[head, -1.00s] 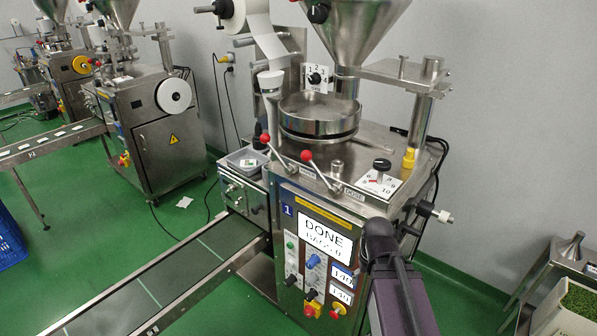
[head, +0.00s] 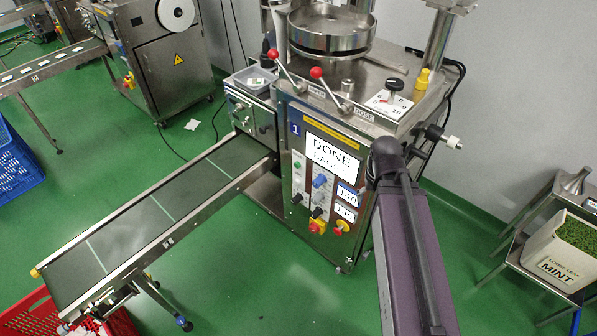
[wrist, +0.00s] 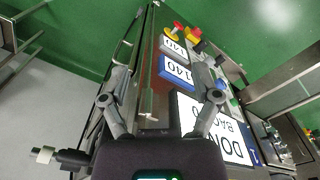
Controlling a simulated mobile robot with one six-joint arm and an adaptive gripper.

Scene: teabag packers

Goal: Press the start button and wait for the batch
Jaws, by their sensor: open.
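The packer marked 1 has a front control panel with a screen (head: 333,157) reading DONE and a smaller, blurred BAGS line. The green start button (head: 296,165) sits left of the screen on a pale strip, with nothing touching it in the head view. My gripper (wrist: 162,78) is open and empty in the wrist view, its two fingers spread in front of the panel. The screen (wrist: 218,130) shows upside down there, partly behind the right finger. In the head view my purple arm hides the gripper.
Yellow-red knobs (head: 317,227) sit low on the panel. Red-balled levers (head: 317,73) stand on the machine's top. A conveyor (head: 140,215) runs to the lower left, with a red crate (head: 25,316) at its end. A MINT bin (head: 553,258) stands at right.

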